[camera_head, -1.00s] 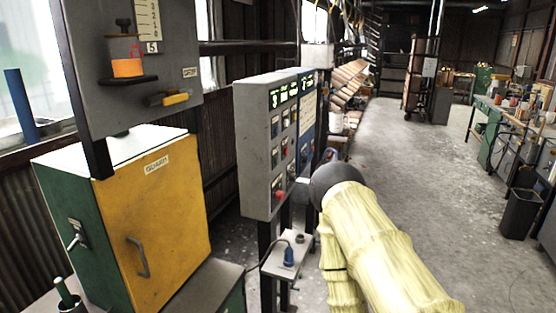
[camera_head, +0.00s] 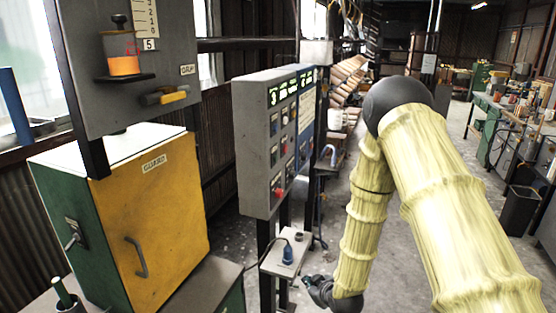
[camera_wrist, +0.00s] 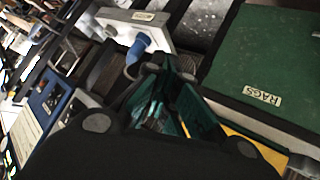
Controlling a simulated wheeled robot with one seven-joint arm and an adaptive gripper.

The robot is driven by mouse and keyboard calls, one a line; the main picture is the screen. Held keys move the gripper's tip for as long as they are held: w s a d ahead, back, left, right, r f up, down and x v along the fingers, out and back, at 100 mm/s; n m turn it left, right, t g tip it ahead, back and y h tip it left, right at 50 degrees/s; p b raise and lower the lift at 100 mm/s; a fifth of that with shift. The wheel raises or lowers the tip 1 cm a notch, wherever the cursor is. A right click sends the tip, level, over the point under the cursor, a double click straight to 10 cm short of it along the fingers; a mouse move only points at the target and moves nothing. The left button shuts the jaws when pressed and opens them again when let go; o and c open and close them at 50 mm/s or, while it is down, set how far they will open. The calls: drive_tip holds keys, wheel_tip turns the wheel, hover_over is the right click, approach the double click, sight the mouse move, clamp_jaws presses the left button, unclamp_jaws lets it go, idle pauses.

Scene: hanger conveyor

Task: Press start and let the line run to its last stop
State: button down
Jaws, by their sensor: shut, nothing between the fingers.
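The grey control panel (camera_head: 257,150) stands on dark posts in the middle of the head view. It has lit green displays (camera_head: 283,92), rows of small buttons and a red button (camera_head: 278,192) low on its face. In the tilted wrist view the panel's button face (camera_wrist: 58,100) appears at the left. My gripper (camera_head: 318,288) is low in the head view, below and right of the panel and apart from it. In the wrist view my gripper (camera_wrist: 168,82) is shut and empty. Which button is start cannot be read.
A yellow guard cabinet (camera_head: 155,215) stands left. A green box marked RAGS (camera_wrist: 270,70) is near.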

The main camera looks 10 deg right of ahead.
sight(277, 159)
drive_tip(key=w+d+r+n+t, duration=0.2)
drive_tip(key=w+r, duration=0.4)
drive_tip(key=r, duration=0.4)
drive_tip(key=w+d+r+n+t+y, duration=0.1)
drive_tip(key=w+d+r+n+t, duration=0.1)
drive_tip(key=w+r, duration=0.4)
drive_tip(key=w+d+r+n+t, duration=0.2)
drive_tip(key=w+r+t, duration=0.2)
drive_tip(key=r, duration=1.2)
drive_tip(key=shift+w+r+y, duration=0.25)
drive_tip(key=shift+w+y, duration=0.05)
drive_tip(key=shift+w, duration=0.8)
drive_tip(key=w+a, duration=0.5)
drive_tip(key=a, duration=0.2)
drive_tip(key=shift+a, duration=0.15)
drive_tip(key=shift+a, duration=0.1)
drive_tip(key=shift+w+a, duration=0.25)
